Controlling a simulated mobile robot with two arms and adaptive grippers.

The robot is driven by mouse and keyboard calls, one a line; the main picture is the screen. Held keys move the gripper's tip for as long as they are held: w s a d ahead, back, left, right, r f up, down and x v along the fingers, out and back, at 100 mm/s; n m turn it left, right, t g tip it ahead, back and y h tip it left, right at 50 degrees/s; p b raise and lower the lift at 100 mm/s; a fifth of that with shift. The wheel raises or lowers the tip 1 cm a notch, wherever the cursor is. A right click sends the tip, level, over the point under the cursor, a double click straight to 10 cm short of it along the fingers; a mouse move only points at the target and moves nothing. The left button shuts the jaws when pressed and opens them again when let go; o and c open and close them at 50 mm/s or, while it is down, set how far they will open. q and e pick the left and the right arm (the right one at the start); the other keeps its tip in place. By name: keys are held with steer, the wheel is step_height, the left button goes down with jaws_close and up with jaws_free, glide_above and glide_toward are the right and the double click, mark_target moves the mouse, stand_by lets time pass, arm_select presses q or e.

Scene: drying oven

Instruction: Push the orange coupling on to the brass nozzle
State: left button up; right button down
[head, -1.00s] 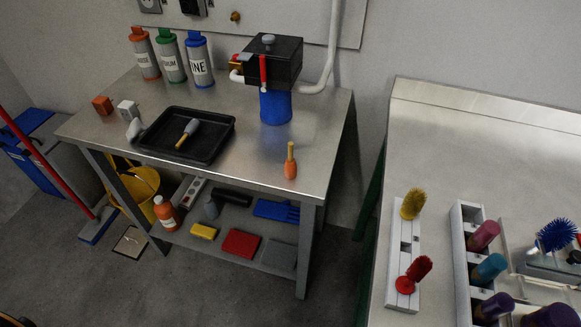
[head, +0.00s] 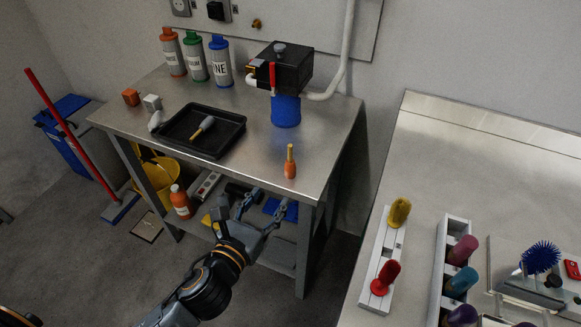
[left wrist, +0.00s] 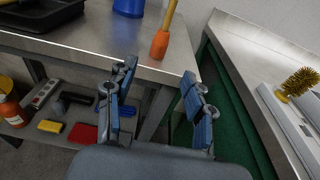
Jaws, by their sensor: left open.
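An orange piece with a yellow stem, which looks like the orange coupling (head: 290,168), stands upright near the front right corner of the steel table. It also shows in the left wrist view (left wrist: 160,44), just beyond my fingers. A small brass nozzle (head: 256,24) sticks out of the wall panel behind the table. My left gripper (head: 262,203) is open and empty, in front of the table's front edge and apart from the coupling. Its two fingers show spread in the left wrist view (left wrist: 159,72). My right gripper is not in view.
The steel table (head: 258,165) bears a black tray (head: 185,145), several bottles and a black box on a blue base (head: 285,112). A white pipe (head: 347,50) runs up the wall. A second bench (head: 440,150) with brush racks stands at right.

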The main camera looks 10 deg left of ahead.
mark_target(288, 173)
arm_select(q)
steer(key=x, duration=1.3)
steer(key=shift+f+p, duration=0.2)
steer(key=shift+p, duration=0.2)
steer(key=shift+s, duration=0.1)
steer(key=shift+c, duration=0.2)
jaws_close()
